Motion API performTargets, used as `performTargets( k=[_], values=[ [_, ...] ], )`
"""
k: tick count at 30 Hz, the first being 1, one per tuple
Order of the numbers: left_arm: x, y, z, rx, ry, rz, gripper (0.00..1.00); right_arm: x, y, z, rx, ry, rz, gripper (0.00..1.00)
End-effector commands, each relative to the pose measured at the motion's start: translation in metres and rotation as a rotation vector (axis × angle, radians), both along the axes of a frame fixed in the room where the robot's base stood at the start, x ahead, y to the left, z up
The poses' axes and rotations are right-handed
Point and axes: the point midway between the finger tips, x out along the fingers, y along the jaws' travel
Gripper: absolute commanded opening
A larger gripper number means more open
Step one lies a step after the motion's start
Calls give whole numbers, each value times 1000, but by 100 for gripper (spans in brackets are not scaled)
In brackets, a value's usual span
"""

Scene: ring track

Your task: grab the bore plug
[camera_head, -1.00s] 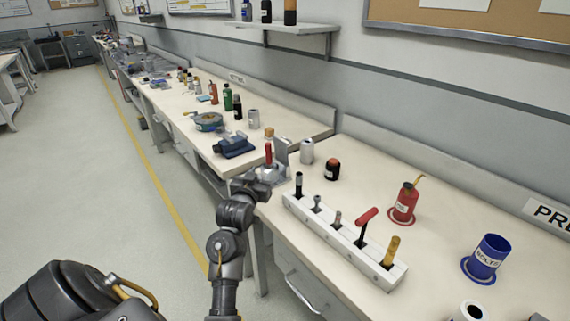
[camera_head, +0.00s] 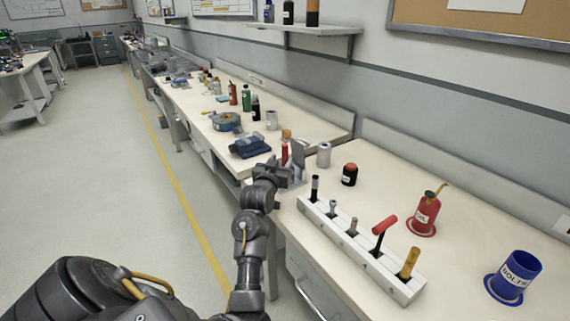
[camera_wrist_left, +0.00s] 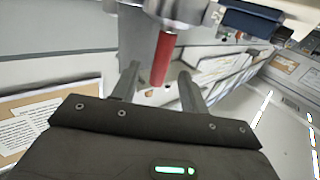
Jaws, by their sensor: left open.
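A red cylinder with a tan top (camera_head: 284,154), apparently the bore plug, stands upright at the light metal fixture (camera_head: 299,160) near the bench's front edge. My left gripper (camera_head: 279,171) is close to it, in front of the fixture. In the left wrist view the red cylinder (camera_wrist_left: 162,58) lies between the two spread fingertips of my left gripper (camera_wrist_left: 158,76), with gaps on both sides. The gripper is open and holds nothing. Its fingers are hard to make out in the head view. My right gripper is out of view.
A white rack (camera_head: 358,254) with several upright tools stands right of the gripper.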

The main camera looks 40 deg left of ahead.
Motion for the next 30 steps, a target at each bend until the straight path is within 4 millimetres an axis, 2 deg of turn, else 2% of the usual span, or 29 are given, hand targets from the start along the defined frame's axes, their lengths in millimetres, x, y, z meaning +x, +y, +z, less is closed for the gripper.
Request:
performTargets(
  k=[5, 12, 15, 23, 30],
  values=[
    [6, 3, 2, -1, -2, 1, 44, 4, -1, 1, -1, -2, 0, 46],
    [38, 17, 2, -2, -1, 1, 44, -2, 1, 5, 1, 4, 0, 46],
    [45, 20, 1, -2, 0, 1, 44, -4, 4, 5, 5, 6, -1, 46],
    [47, 21, 1, 0, 0, 1, 44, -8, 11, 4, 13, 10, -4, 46],
    [47, 21, 1, 0, 0, 1, 13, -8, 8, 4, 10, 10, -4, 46]
  ],
)
